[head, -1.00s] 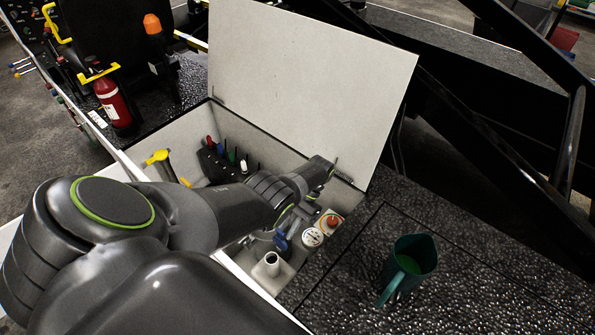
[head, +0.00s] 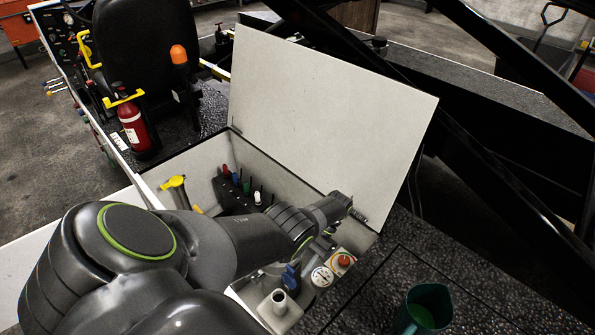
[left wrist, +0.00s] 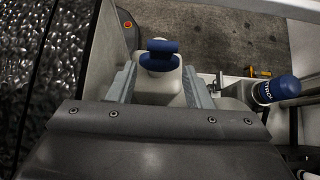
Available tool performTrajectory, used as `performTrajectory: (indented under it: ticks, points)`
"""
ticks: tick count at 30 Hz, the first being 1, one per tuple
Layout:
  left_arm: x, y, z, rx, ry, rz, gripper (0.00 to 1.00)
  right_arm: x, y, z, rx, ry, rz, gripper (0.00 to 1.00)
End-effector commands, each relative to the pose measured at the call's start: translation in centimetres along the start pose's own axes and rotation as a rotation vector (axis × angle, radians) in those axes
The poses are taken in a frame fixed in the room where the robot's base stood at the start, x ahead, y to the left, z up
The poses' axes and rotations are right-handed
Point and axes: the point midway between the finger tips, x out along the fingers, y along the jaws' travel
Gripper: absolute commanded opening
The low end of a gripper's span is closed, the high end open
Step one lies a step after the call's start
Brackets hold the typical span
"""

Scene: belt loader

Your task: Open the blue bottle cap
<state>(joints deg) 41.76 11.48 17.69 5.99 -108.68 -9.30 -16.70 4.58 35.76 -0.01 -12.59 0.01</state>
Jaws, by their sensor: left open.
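In the left wrist view a dark blue cap (left wrist: 160,52) sits on a white bottle (left wrist: 157,90). My left gripper (left wrist: 159,68) is open, with its two grey fingers on either side of the cap and bottle top. I cannot tell whether they touch. A blue part (head: 291,276) shows below the wrist. My right gripper is not in view.
The white box lid (head: 330,110) stands open behind the arm. A gauge (head: 322,276) and a red knob (head: 344,260) lie right of the blue part. An open white neck (head: 279,301) stands in front. A green jug (head: 428,305) is on the black deck at right.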

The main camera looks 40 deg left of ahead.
Motion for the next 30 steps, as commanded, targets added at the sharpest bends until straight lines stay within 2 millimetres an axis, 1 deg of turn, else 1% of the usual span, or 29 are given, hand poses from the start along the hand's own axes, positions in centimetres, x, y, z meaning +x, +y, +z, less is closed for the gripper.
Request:
performTrajectory:
  ticks: [1,6,10,12,15,19,30]
  points:
    - [-1.0,0.0,-0.2,0.000,0.006,-0.001,0.45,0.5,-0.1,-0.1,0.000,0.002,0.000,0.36]
    - [-4.9,0.0,-0.4,0.000,0.006,-0.001,0.45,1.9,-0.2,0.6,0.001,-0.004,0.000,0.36]
    - [-7.6,0.0,-0.3,0.000,0.005,-0.001,0.45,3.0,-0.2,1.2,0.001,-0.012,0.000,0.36]
    - [-8.4,0.0,-0.3,0.000,0.002,0.000,0.45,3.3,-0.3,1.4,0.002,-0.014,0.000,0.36]
    - [-9.3,0.0,-0.2,0.000,0.002,0.000,0.45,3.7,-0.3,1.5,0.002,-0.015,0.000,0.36]
    - [-10.1,0.1,-0.1,0.000,0.001,0.000,0.45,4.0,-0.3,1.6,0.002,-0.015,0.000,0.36]
    - [-10.4,0.1,0.0,0.000,0.002,0.000,0.45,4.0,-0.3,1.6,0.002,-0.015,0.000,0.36]
